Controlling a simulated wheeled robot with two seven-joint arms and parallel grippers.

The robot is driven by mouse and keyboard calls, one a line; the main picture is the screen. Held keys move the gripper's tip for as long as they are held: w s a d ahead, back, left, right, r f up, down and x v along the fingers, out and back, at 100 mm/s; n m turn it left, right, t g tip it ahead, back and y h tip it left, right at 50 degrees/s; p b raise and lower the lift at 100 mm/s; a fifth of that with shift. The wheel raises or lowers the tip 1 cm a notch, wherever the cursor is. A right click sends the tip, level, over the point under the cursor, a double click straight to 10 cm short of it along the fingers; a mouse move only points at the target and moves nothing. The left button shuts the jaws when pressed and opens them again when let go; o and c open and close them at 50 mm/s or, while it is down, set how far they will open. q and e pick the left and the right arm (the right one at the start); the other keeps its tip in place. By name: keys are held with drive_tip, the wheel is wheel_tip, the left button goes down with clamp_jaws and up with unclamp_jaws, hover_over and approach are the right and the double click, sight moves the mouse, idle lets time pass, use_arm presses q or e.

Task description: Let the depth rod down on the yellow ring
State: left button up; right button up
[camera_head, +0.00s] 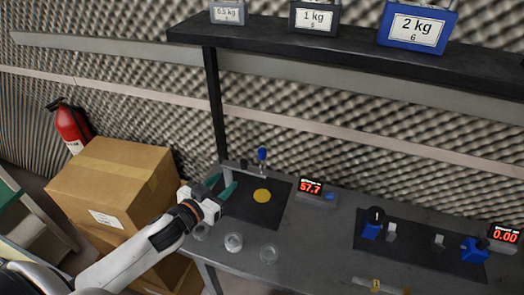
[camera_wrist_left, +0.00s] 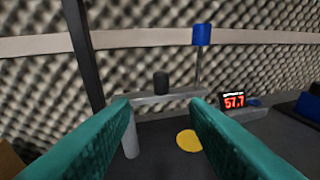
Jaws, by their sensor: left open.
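The depth rod is a thin upright rod with a blue cap (camera_head: 262,154), held at the end of a grey horizontal arm (camera_head: 238,168). The cap stands high in the left wrist view (camera_wrist_left: 201,35). The yellow ring (camera_head: 262,196) looks like a flat yellow disc on a dark mat, below the rod; it also shows in the wrist view (camera_wrist_left: 189,141). The rod's lower end is not clear. My left gripper (camera_head: 228,184) is open, with teal fingers, left of the rod. In the wrist view a black knob (camera_wrist_left: 161,83) on the arm shows between the fingertips, apart from them.
A display reading 57.7 (camera_head: 311,187) stands right of the mat (camera_head: 258,215). Several clear glass vessels (camera_head: 234,242) stand at the bench front. A second dark mat with blue devices (camera_head: 372,224) lies right. A shelf (camera_head: 350,49) with weights hangs above; its post (camera_head: 214,100) rises behind my gripper.

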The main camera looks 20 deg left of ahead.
sight(262, 150)
use_arm(q)
drive_tip(key=shift+w+r+m+g+h, duration=1.1)
drive_tip(key=shift+r+m+h, duration=1.95)
drive_tip(key=shift+h, duration=1.55)
drive_tip(key=p+x, duration=0.1)
drive_tip(key=x, duration=0.2)
drive_tip(key=p+x, duration=0.1)
drive_tip(key=x, duration=0.3)
drive_tip(key=p+x, duration=0.1)
drive_tip(key=x, duration=0.2)
drive_tip(key=shift+w+d+f, duration=0.25)
